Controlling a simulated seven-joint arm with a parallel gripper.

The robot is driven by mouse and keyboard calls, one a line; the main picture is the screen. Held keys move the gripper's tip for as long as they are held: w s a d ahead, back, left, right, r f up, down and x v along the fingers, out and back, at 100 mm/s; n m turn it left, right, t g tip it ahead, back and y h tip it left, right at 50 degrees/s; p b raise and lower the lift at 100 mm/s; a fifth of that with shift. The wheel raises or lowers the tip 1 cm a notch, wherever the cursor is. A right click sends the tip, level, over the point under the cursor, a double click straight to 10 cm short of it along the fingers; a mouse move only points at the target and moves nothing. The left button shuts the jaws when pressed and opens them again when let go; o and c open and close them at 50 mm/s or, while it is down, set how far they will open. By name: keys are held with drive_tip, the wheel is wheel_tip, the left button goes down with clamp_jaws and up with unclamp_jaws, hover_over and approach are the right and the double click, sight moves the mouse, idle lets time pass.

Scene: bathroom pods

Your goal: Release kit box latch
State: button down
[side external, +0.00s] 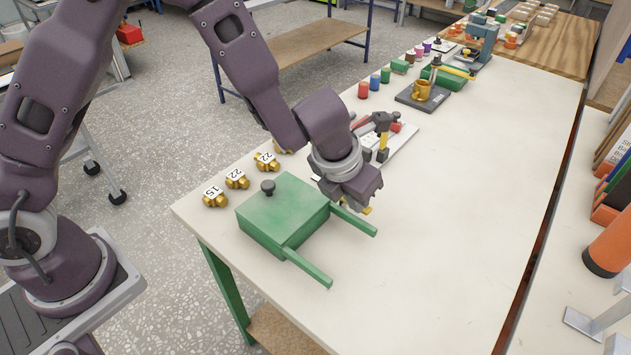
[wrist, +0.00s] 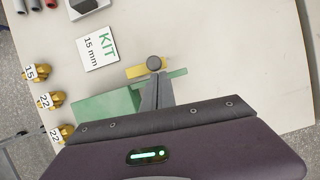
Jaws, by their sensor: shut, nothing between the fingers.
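The green kit box (side external: 282,217) sits at the near left of the bench, with a black knob on its lid and two green rails reaching right. It is partly in the wrist view (wrist: 105,106). My gripper (side external: 359,205) is low at the box's right side, close to the far rail. In the wrist view my shut fingers (wrist: 155,88) point at a round grey knob (wrist: 154,62) beside a yellow bar (wrist: 135,71), which seems to be the latch. I cannot tell whether the fingers touch it. The yellow part (side external: 367,211) barely shows below my gripper in the side view.
Several brass fittings with number tags (side external: 237,180) stand left of the box. A card reading "KIT 15 mm" (wrist: 98,48) lies near the latch in the wrist view. A hammer-like tool (side external: 377,122) stands behind my gripper. The bench to the right is clear.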

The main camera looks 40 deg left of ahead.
drive_tip(key=shift+w, duration=0.1)
idle(0.5)
drive_tip(key=shift+d, duration=0.1)
drive_tip(key=s+r, duration=0.7)
drive_tip(key=r, duration=0.2)
drive_tip(key=shift+s+r, duration=0.15)
drive_tip(key=shift+s, duration=0.25)
